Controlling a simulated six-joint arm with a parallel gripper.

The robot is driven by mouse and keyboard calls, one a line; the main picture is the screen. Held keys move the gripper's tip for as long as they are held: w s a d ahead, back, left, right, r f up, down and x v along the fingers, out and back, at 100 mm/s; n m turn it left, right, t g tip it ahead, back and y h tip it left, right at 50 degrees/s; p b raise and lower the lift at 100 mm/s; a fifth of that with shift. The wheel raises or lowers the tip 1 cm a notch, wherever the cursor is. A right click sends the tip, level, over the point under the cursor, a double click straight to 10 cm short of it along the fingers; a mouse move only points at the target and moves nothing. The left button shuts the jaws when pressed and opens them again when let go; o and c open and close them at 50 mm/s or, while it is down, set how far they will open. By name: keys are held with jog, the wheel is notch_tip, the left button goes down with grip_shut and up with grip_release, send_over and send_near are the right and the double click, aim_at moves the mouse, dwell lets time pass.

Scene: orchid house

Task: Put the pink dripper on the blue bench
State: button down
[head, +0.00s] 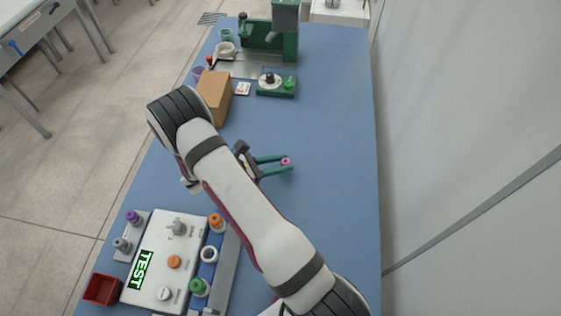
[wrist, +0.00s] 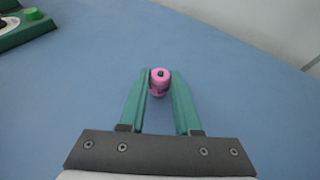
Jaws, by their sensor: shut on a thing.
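The pink dripper (head: 286,161) is a small pink piece with a dark centre on top. It sits between the green fingertips of my gripper (head: 279,164), over the middle of the blue bench (head: 330,120). In the wrist view the pink dripper (wrist: 159,82) shows at the tips of my gripper (wrist: 159,88), which is shut on it. I cannot tell whether its underside touches the bench.
A cardboard box (head: 214,97) stands left of my gripper. A green machine (head: 270,40) and a green control box (head: 276,83) are at the far end. A white test panel (head: 165,260) with several coloured knobs and a red bin (head: 101,289) are near left. The bench's right side is clear.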

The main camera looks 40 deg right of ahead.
jog(key=c, duration=0.6)
grip_release()
jog(key=shift+f, duration=0.1)
